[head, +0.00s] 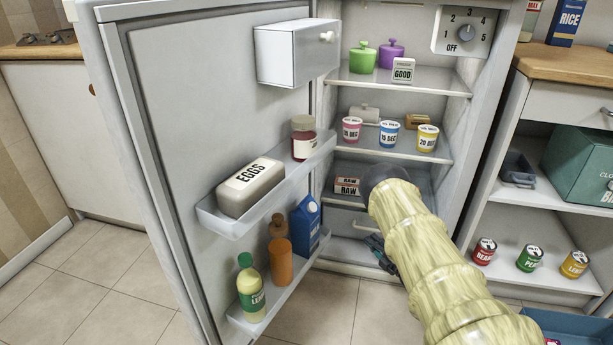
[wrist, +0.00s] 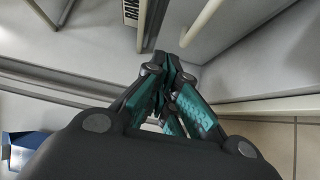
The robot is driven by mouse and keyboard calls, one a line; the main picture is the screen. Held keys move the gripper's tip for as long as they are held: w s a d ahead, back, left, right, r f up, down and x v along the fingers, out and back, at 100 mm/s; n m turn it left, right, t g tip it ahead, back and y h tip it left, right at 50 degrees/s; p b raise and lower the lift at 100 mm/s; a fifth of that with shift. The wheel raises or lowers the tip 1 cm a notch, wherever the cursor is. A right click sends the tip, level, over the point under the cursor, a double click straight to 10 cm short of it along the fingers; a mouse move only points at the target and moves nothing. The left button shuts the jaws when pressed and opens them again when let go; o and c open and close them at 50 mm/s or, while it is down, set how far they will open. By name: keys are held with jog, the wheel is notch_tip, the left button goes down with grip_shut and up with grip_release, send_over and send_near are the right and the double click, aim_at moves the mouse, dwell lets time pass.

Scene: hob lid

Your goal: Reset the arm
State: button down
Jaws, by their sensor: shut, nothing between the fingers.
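My arm, in a pale yellow ribbed cover, reaches from the lower right of the head view toward the lower part of the open fridge (head: 446,120). My gripper (head: 380,252) shows partly to the left of the arm, in front of the fridge's lowest section. It also shows in the wrist view (wrist: 172,62), where its fingers are together with nothing between them. It points at the fridge's lower interior, near a light bar-like handle (wrist: 203,20). A box marked RAW (head: 346,188) sits on the shelf above; its label edge shows in the wrist view.
The open fridge door (head: 165,130) stands to the left, with bottles and an EGGS box (head: 250,187) on its racks. Cups with dates stand on the middle shelf. An open cabinet with cans (head: 529,258) is at the right. Floor is clear in front of the door.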

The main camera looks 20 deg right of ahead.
jog(key=s+a+f+m+g+h, duration=0.2)
jog(key=s+a+f+m+g, duration=0.25)
jog(key=s+a+m, duration=0.45)
jog(key=s+a+f+m+g+h, duration=0.2)
jog(key=s+a+f+m+g, duration=0.35)
jog(key=s, duration=0.55)
jog(key=s+a+r+m+g, duration=0.25)
jog(key=s+a, duration=0.25)
jog(key=s, duration=0.5)
jog(key=s+a+r+m+g+p, duration=0.1)
jog(key=s+a+m+g, duration=0.15)
jog(key=s+a, duration=0.5)
jog(key=s+a+r+m+g, duration=0.1)
jog(key=s+a+r+g, duration=0.15)
jog(key=s, duration=0.95)
notch_tip(320, 180, up, 37)
jog(key=p, duration=3.8)
jog(key=shift+w+a+r+y, duration=0.2)
jog(key=shift+w+a+y, duration=0.1)
jog(key=shift+w+a, duration=0.1)
